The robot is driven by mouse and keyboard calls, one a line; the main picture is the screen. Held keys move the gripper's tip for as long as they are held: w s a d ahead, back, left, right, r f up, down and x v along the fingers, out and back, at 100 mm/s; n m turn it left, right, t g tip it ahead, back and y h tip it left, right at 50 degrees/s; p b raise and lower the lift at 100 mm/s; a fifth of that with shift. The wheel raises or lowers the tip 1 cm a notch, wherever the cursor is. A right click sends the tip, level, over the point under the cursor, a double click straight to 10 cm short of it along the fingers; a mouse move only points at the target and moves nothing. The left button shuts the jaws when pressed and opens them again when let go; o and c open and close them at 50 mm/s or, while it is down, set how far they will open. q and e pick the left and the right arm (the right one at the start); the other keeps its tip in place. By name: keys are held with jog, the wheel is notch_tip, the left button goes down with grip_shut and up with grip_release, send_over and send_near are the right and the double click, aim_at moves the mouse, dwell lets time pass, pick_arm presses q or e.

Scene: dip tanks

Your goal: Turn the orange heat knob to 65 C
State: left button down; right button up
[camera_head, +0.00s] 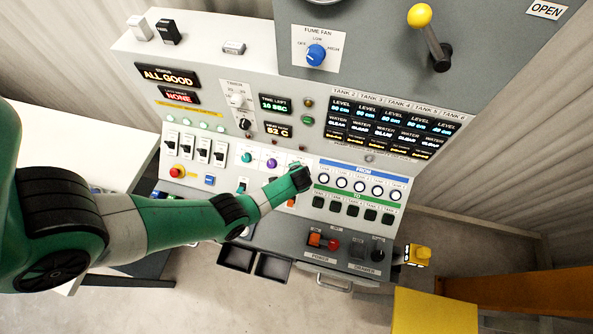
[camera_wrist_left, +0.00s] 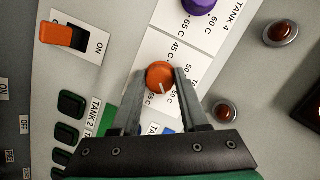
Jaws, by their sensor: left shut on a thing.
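The orange heat knob (camera_wrist_left: 160,76) sits on a white label plate in the left wrist view. My left gripper (camera_wrist_left: 160,84) is shut on the knob, one finger on each side of it. A white pointer line shows on the knob's face. Printed marks around it include 45 C, 50 and 65 C, partly covered by the fingers. In the head view my left gripper (camera_head: 300,178) is at the panel and hides the knob. The heat display (camera_head: 278,130) appears to read 62 C. My right gripper is not in view.
A purple knob (camera_head: 271,163) and a teal knob (camera_head: 247,157) are left of my gripper. An orange switch (camera_wrist_left: 62,36) and dark buttons (camera_wrist_left: 70,103) are close by. White round FROM buttons (camera_head: 341,182) are to the right. Red lamps (camera_wrist_left: 226,112) stand beside the knob.

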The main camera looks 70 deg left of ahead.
pick_arm(q)
jog(key=m, duration=0.4)
jog(key=shift+f+y, duration=0.1)
jog(key=shift+y, duration=0.3)
jog(key=m, duration=0.4)
jog(key=shift+m+y, duration=0.3)
jog(key=shift+y, duration=0.1)
jog(key=shift+t, duration=0.3)
jog(key=shift+c, duration=2.1)
grip_release()
